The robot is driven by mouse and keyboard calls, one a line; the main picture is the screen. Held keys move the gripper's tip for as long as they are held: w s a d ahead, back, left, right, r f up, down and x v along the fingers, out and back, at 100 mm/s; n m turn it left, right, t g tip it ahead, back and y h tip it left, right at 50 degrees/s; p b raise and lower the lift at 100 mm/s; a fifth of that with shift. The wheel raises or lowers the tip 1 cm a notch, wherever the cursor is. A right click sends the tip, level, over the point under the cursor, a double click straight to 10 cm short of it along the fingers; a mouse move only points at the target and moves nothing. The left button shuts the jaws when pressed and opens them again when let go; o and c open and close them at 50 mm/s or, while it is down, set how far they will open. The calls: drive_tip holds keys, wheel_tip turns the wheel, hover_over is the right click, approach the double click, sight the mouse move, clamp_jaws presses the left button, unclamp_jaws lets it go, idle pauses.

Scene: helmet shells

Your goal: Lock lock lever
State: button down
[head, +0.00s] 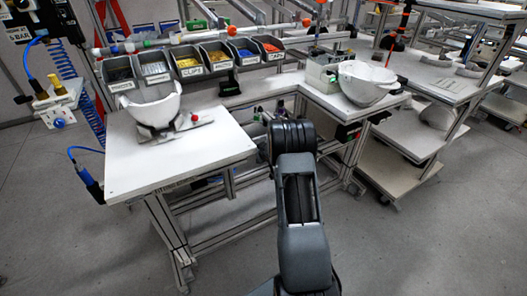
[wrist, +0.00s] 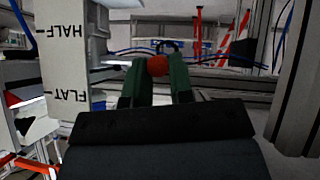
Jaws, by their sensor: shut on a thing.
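My gripper (wrist: 156,72) has two dark green fingers, seen in the wrist view, closed around a round red knob (wrist: 157,65). The knob seems to be the end of the lock lever; the lever's own shaft is hidden. A white post (wrist: 64,58) marked HALF and FLAT stands at the left, apart from the fingers. In the head view my dark arm covers the gripper and whatever it holds.
A white worktable (head: 180,158) at left bears a white helmet shell (head: 155,109) on a holder, with a red ball (head: 194,117) beside it. Part bins (head: 190,68) stand behind. Another white shell (head: 368,84) sits on the right bench. Grey floor is clear in front.

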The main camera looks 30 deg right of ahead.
idle(0.3)
drive_tip(key=c, duration=1)
unclamp_jaws()
drive_tip(key=p+v, duration=0.1)
drive_tip(key=v, duration=1.3)
drive_tip(key=shift+f, duration=0.1)
